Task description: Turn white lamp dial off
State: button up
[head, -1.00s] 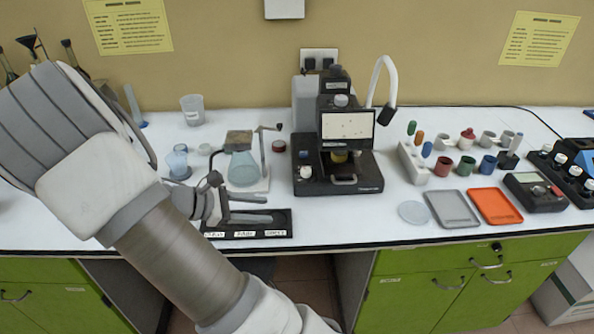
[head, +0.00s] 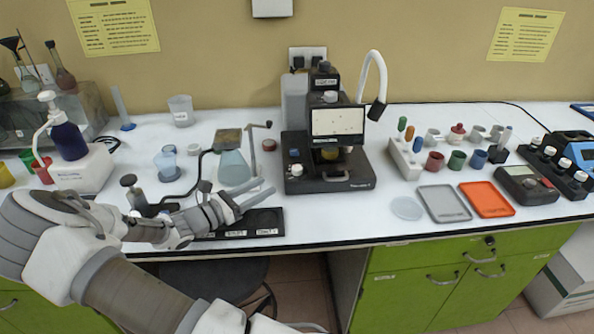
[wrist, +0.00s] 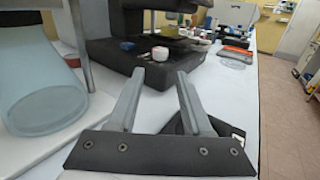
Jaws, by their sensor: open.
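The white dial (head: 296,169) is a small round knob at the front left of the black microscope-like device (head: 331,180). In the wrist view the white dial (wrist: 160,53) shows ahead of my fingers on the black base, with a blue knob (wrist: 127,46) to its left. My gripper (head: 268,189) is low over the bench, left of and in front of the device. In the wrist view my gripper (wrist: 158,73) is open and empty, its two fingers pointing toward the dial and apart from it. Which way the dial is turned is too small to tell.
A flask under a stand (head: 234,168) is close to the left of my fingers. A black labelled tray (head: 262,225) lies below them. A white gooseneck lamp (head: 374,65) rises behind the device. The bench between my fingers and the device looks clear.

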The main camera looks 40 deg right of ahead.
aim_at(293, 172)
jog(key=d, duration=0.8)
jog(key=s+d, duration=0.1)
jog(key=d, duration=0.3)
jog(key=shift+d+b, duration=0.15)
jog(key=shift+b, duration=0.15)
grip_shut()
